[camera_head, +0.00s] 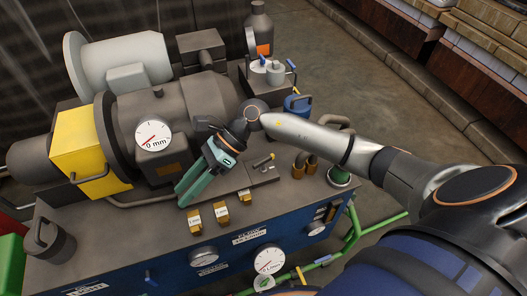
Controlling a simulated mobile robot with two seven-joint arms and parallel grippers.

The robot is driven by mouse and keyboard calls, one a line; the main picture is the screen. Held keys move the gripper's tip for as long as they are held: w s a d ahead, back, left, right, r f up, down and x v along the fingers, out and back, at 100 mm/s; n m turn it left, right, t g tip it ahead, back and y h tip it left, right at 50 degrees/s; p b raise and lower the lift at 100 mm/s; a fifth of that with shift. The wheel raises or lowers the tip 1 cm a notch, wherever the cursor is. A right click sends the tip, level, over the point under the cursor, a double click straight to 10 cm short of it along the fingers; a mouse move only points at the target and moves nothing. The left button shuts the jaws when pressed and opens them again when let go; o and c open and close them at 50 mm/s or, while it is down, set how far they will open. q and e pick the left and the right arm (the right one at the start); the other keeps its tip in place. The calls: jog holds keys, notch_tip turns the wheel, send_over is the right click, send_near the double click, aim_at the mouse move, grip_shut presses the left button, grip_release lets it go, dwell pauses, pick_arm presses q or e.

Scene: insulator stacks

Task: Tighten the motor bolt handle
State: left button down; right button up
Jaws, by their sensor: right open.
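A grey motor assembly (180,100) stands on the blue-fronted bench, with a yellow block (82,150) at its left and a dial reading 0 mm (153,133). A small handle with a brass-coloured tip (263,161) lies on a grey block right of my right gripper; I cannot tell for sure whether it is the motor bolt handle. My right gripper (183,191) has teal fingers pointing down and left, in front of the motor's base. It is open, and I see nothing held between the fingers. It hides part of the motor's base. My left gripper is not in view.
Several small brass blocks (221,212) sit along the bench's front edge. The blue panel carries dials (269,259). Cups and canisters (275,71) stand at the back right. A green pipe (352,232) runs beside the bench. Open floor (345,75) lies beyond it.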

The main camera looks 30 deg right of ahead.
jog(key=w+d+f+n+h+b, duration=0.1)
jog(key=w+d+n+h, duration=0.15)
jog(key=d, duration=0.35)
jog(key=w+d+f+n+h, duration=0.1)
jog(key=w+d+f+h, duration=0.1)
jog(key=d+h, duration=0.3)
jog(key=h+b, duration=0.1)
jog(key=h, duration=0.3)
send_near(264, 160)
jog(key=shift+n+t, duration=0.25)
jog(key=shift+t, duration=0.05)
jog(key=f, duration=0.2)
jog(key=f+b, duration=0.1)
jog(key=f, duration=0.2)
jog(key=f+b, duration=0.1)
jog(key=f, duration=0.1)
jog(key=shift+s+a+f, duration=0.1)
jog(key=shift+s+f, duration=0.15)
jog(key=shift+f, duration=0.15)
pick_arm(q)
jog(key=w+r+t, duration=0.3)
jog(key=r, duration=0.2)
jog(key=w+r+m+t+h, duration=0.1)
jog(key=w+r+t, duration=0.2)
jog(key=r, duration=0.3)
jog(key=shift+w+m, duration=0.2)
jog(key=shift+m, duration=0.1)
pick_arm(e)
jog(key=shift+f, duration=0.35)
